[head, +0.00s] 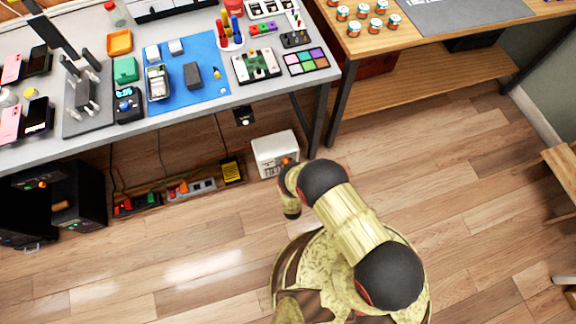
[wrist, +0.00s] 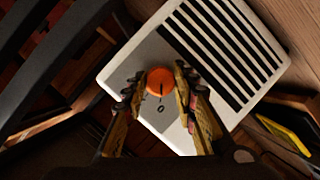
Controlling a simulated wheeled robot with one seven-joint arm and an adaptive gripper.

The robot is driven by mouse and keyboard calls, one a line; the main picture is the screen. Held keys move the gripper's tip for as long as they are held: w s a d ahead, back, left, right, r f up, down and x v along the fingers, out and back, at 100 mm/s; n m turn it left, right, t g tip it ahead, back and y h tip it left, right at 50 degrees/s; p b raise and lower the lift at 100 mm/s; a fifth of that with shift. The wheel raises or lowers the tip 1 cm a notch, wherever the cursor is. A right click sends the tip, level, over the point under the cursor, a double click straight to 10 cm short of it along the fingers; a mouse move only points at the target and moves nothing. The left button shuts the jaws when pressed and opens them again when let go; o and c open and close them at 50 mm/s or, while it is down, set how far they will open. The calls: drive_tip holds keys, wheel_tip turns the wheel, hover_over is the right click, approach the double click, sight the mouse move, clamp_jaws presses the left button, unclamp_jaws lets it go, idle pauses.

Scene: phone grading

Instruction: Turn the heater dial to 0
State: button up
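The heater (wrist: 135,65) is a white box with a black slotted grille, filling the middle of the wrist view. In the head view the heater (head: 273,149) stands on the floor by the table's right leg, partly behind my arm. Its round orange dial (wrist: 164,82) carries a thin dark mark on its lower part, towards a printed 0 just below it. My gripper (wrist: 160,80) has one fingertip on each side of the dial, very close to it. Whether the fingertips touch the dial cannot be made out. In the head view my gripper (head: 289,172) is at the heater's front edge.
A grey worktable (head: 200,118) with phones and tools stands above and left of the heater. Power strips (head: 190,188), cables and a yellow box (head: 231,170) lie on the floor left of the heater. Open wooden floor (head: 470,200) lies to the right.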

drive_tip(key=o, duration=0.4)
drive_tip(key=shift+a, duration=0.1)
drive_tip(key=shift+o, duration=0.2)
drive_tip(key=v, duration=1.2)
